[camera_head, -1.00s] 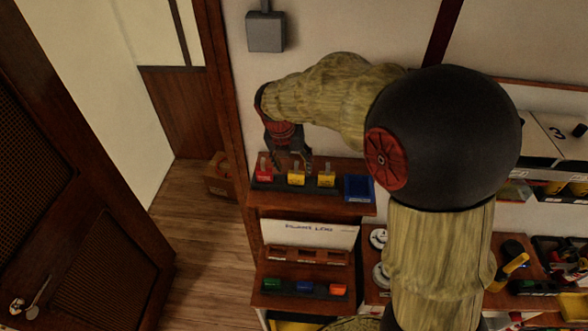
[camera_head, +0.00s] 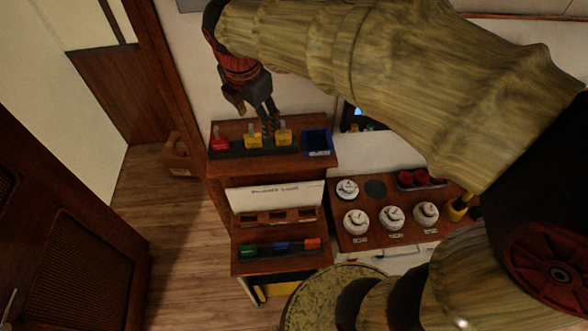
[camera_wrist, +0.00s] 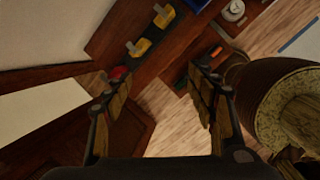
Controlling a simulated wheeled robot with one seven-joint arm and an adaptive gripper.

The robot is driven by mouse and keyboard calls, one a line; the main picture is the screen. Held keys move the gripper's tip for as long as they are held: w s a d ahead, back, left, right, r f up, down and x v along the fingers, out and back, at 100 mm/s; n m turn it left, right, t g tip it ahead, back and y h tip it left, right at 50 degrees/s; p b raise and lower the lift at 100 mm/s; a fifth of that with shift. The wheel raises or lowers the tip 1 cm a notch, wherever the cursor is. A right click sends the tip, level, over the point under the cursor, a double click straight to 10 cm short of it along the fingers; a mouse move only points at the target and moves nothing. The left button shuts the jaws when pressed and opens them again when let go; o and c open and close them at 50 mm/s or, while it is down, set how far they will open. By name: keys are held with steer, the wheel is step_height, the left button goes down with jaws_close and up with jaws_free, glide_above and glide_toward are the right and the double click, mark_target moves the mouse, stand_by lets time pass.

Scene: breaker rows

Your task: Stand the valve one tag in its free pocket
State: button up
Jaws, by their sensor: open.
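A dark rack (camera_head: 230,153) on the upper wooden shelf holds a red tag (camera_head: 220,142), a middle yellow tag (camera_head: 252,138) and a right yellow tag (camera_head: 283,134). A lower dark strip (camera_head: 264,250) holds a green tag (camera_head: 248,251), a blue tag (camera_head: 281,246) and an orange tag (camera_head: 312,243). I cannot read which is valve one. My gripper (camera_head: 256,116) is open above the rack near the yellow tags, one finger partly overlapping them in the picture. In the wrist view no tag shows between the fingers (camera_wrist: 162,100); the red tag (camera_wrist: 118,73) lies beyond the left finger.
A board with handwriting (camera_head: 275,196) stands behind a wooden piece with several openings (camera_head: 277,217). A blue tray (camera_head: 318,142) sits right of the rack. A door (camera_head: 85,250) is at left.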

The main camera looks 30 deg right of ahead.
steer(key=s+d+f+m+t+y, duration=0.1)
steer(key=s+f+m+t, duration=0.1)
steer(key=s+m, duration=1.6)
steer(key=m, duration=0.4)
steer(key=shift+s+m+t+y, duration=0.15)
steer(key=shift+m+t+y, duration=0.15)
steer(key=shift+t, duration=0.1)
step_height(320, 180, down, 26)
steer(key=b, duration=2.6)
steer(key=shift+c, duration=0.6)
